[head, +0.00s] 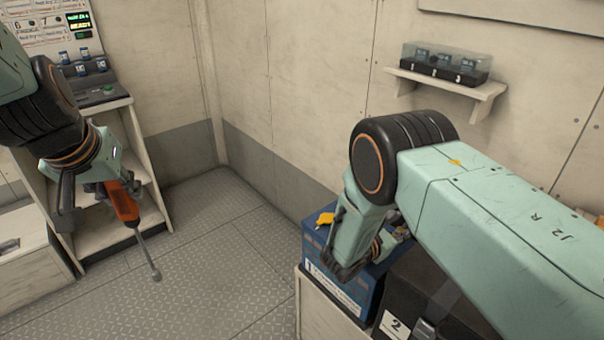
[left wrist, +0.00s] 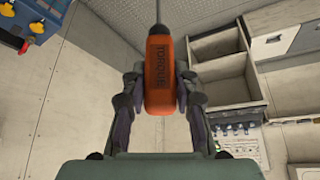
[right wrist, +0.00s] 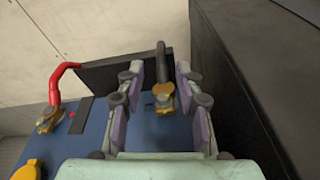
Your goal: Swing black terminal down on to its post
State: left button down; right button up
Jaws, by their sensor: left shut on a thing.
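The blue battery (head: 340,285), labelled 1, sits at lower centre in the head view; its top (right wrist: 95,130) shows in the right wrist view. The black terminal (right wrist: 163,98) is a brass-coloured clamp on a thick black cable (right wrist: 162,62) that rises from it. My right gripper (right wrist: 155,85) is open, one finger on each side of the black terminal, with gaps visible. I cannot tell whether the clamp touches its post, which is hidden. My left gripper (left wrist: 158,95) is shut on an orange torque tool (left wrist: 159,75), its shaft pointing down in the head view (head: 123,203).
A red cable (right wrist: 60,80) with a brass clamp (right wrist: 48,120) is at the battery's left. A yellow cap (head: 325,218) lies on top. A dark box (head: 425,285) labelled 2 stands close at right. A wall shelf (head: 450,85) holds a clear case. Open floor (head: 220,240) lies between.

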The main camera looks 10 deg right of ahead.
jog(key=v, duration=0.5)
jog(key=shift+s+a+r, duration=0.15)
jog(key=shift+s+a, duration=0.05)
jog(key=shift+a, duration=0.15)
jog(key=shift+c, duration=0.5)
